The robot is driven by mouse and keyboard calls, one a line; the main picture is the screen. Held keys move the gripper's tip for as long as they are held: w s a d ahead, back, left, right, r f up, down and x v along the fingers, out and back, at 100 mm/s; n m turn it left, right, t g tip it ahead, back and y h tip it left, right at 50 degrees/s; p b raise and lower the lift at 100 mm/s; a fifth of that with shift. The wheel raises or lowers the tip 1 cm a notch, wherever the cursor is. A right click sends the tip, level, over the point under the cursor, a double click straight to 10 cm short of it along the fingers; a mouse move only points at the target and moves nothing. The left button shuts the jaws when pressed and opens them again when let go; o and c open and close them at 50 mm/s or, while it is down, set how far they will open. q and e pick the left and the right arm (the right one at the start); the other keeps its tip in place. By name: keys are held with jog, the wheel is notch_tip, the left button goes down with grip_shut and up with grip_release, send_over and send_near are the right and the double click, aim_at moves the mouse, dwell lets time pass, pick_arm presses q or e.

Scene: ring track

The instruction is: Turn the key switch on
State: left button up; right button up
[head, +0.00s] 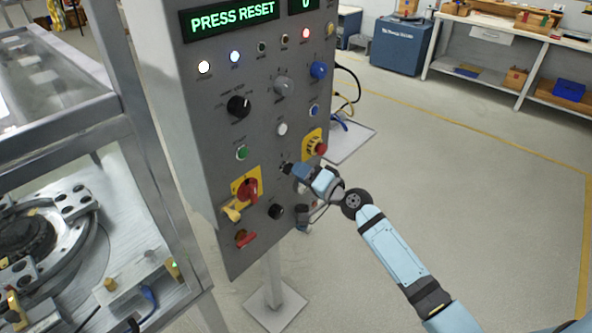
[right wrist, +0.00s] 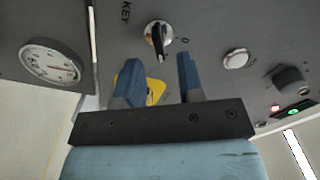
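The key switch (right wrist: 158,38) shows in the right wrist view as a bright round collar with a dark key in it. The word KEY is printed beside it and a 0 mark lies to its lower right. My right gripper (right wrist: 158,72) is open, with two blue fingers apart and nothing between them. The key lies just beyond the fingertips, roughly in line with the gap. In the head view my right gripper (head: 288,169) is close to the grey panel, below a white button. I cannot make out the key there. My left gripper is not in view.
The grey control panel (head: 215,140) carries several knobs and buttons. A red emergency stop (head: 320,148) on a yellow plate is close to my right gripper. A round gauge (right wrist: 50,62) is at left in the wrist view. A metal-framed machine (head: 75,120) stands left; floor at right is clear.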

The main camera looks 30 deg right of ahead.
jog(key=b+v, duration=0.1)
jog(key=v, duration=1)
jog(key=shift+b, duration=0.35)
jog(key=shift+s, duration=0.1)
jog(key=s+a+f+n+g+h, duration=0.25)
jog(key=s+a+f+n, duration=0.25)
jog(key=s+a+f, duration=0.45)
jog(key=s+a+f+n+g+h, duration=0.1)
jog(key=s+a+f+n+g, duration=0.4)
jog(key=s+f, duration=0.7)
notch_tip(320, 180, up, 12)
jog(key=t+p, duration=0.2)
jog(key=p, duration=1.1)
jog(key=shift+d+n, duration=0.15)
jog(key=shift+n, duration=0.15)
